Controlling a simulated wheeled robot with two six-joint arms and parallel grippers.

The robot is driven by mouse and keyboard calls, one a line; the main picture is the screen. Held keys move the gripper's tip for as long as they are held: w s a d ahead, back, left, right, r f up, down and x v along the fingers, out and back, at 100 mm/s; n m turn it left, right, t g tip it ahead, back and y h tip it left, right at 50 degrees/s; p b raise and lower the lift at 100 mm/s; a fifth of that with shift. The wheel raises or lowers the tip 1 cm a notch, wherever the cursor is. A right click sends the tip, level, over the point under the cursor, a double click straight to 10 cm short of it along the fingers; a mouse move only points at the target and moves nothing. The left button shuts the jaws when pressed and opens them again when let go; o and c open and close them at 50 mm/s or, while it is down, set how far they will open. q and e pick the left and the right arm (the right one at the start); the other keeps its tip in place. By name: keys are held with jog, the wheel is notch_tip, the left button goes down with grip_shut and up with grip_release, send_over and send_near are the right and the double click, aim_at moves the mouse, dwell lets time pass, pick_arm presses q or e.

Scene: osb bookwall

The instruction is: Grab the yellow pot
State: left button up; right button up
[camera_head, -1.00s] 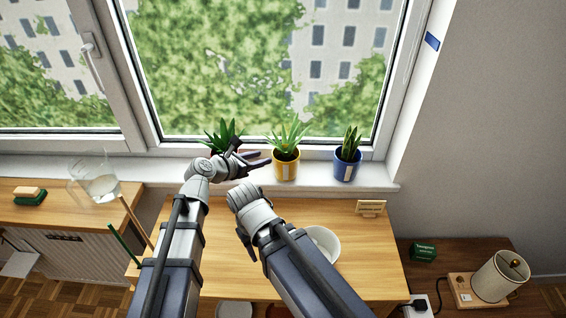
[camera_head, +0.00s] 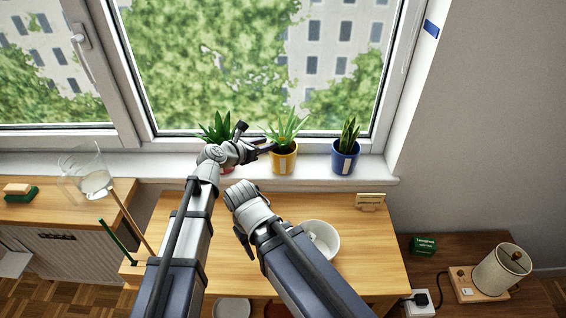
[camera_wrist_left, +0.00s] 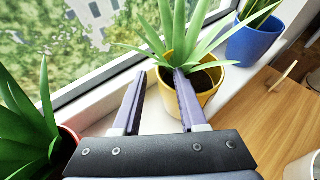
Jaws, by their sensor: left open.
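The yellow pot (camera_head: 284,162) holds a spiky green plant and stands upright on the white windowsill, between a red pot (camera_head: 228,168) and a blue pot (camera_head: 345,160). My left gripper (camera_head: 256,138) is open and empty, just left of the yellow pot near its rim height. In the left wrist view the yellow pot (camera_wrist_left: 208,98) is ahead and right of the open fingers (camera_wrist_left: 158,80). The right finger overlaps its near side; I cannot tell whether they touch. My right arm is over the table, its gripper out of sight.
The red pot's plant is close behind and left of my left gripper. A white bowl (camera_head: 320,240) and a small sign (camera_head: 370,201) are on the wooden table (camera_head: 365,265). The sill between yellow and blue pots is clear.

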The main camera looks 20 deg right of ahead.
pick_arm(q)
jog(key=shift+x, duration=1.25)
jog(key=shift+c, duration=0.3)
grip_shut()
jog(key=shift+s, duration=0.1)
